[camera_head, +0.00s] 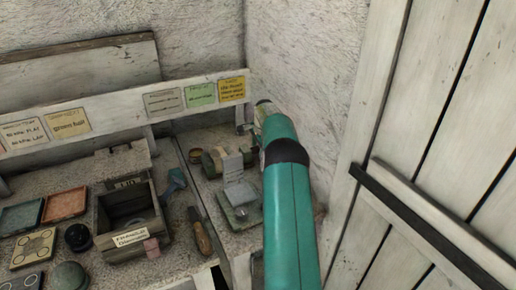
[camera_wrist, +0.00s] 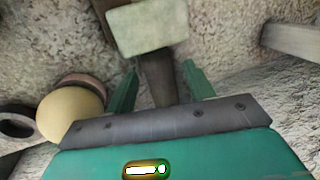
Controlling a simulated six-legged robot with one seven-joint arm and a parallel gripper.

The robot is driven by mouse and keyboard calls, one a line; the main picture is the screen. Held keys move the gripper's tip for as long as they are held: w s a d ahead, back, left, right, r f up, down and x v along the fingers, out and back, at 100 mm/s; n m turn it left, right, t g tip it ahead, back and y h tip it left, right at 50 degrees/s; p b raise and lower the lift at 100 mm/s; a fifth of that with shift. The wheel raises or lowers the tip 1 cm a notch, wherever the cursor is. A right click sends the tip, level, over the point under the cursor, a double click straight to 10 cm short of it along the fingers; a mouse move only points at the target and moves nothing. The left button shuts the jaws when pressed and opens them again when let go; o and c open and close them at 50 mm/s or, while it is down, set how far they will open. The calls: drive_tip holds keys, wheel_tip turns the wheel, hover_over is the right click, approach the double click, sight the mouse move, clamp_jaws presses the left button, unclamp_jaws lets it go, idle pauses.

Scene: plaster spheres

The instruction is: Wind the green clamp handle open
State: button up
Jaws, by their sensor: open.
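My gripper (camera_wrist: 160,68) is open in the wrist view, its two green fingers apart. A dark bar (camera_wrist: 157,80) runs into the space between the fingers, with a pale grey-green block (camera_wrist: 147,27) at its far end. I cannot tell whether either finger touches the bar, or whether this is the clamp handle. In the head view my teal arm reaches over the right-hand bench, and the gripper's fingers are not clearly visible. A pale block on a greenish base (camera_head: 241,203) stands on that bench, left of my arm. A blue-green tool (camera_head: 174,182) lies beside the wooden box.
The wooden box (camera_head: 130,218), a brown-handled tool (camera_head: 201,234) and coloured trays (camera_head: 64,204) crowd the left bench. A labelled rail (camera_head: 118,108) crosses behind. A plank door (camera_head: 425,130) stands right. A cream sphere (camera_wrist: 69,115) sits left of my gripper in the wrist view.

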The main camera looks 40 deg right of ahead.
drive_tip(key=shift+f, duration=0.1)
drive_tip(key=c, duration=1)
drive_tip(key=shift+o, duration=0.2)
drive_tip(key=shift+s+a+t+h, duration=0.15)
drive_tip(key=shift+t+h, duration=0.25)
drive_tip(key=shift+t, duration=1.2)
drive_tip(key=o, duration=1)
drive_tip(key=shift+c, duration=0.2)
